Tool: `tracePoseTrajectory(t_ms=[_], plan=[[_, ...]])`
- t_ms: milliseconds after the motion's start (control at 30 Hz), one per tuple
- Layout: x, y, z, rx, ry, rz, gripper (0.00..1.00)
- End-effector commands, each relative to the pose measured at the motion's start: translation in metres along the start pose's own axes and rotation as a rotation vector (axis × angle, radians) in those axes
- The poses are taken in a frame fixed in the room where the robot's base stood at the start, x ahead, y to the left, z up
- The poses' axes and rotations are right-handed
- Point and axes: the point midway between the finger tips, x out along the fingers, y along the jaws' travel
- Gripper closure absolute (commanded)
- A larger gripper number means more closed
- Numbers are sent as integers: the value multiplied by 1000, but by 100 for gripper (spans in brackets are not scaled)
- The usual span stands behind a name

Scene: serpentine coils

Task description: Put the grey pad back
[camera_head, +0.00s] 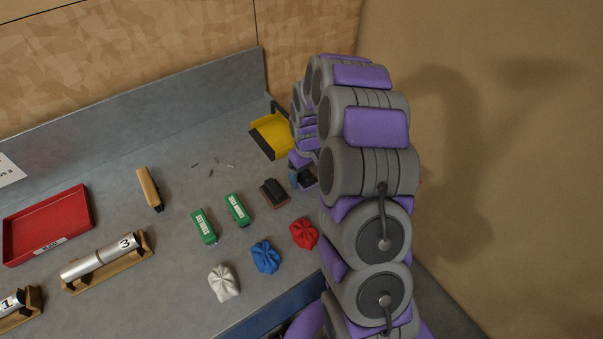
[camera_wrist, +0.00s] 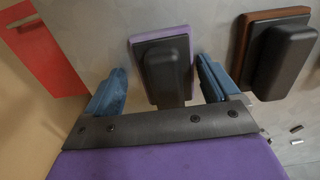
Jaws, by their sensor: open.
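A dark grey pad with a raised black grip and a purple edge (camera_wrist: 163,55) lies on the bench in the wrist view. It shows small in the head view (camera_head: 307,179), partly hidden by my arm. My gripper (camera_wrist: 160,88) is open, with one blue finger on each side of the pad's near end. I see gaps between the fingers and the pad; I cannot tell the height of the fingers over the bench. A similar dark pad with a brown base (camera_wrist: 283,55) lies just to the right; it also shows in the head view (camera_head: 274,193).
A yellow dustpan (camera_head: 270,136) lies behind the pads. Green boxes (camera_head: 204,227), red (camera_head: 304,233), blue (camera_head: 265,257) and white (camera_head: 224,283) cloths, a brush (camera_head: 151,188) and a red tray (camera_head: 47,225) share the bench. A red flat thing (camera_wrist: 42,52) shows left in the wrist view.

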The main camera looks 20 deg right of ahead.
Motion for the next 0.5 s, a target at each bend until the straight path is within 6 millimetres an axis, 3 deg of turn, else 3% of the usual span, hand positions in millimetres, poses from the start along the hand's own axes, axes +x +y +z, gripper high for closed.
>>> tracePoseTrajectory(t_ms=[500], plan=[[0, -10, -2, 0, -5, 10, 11]])
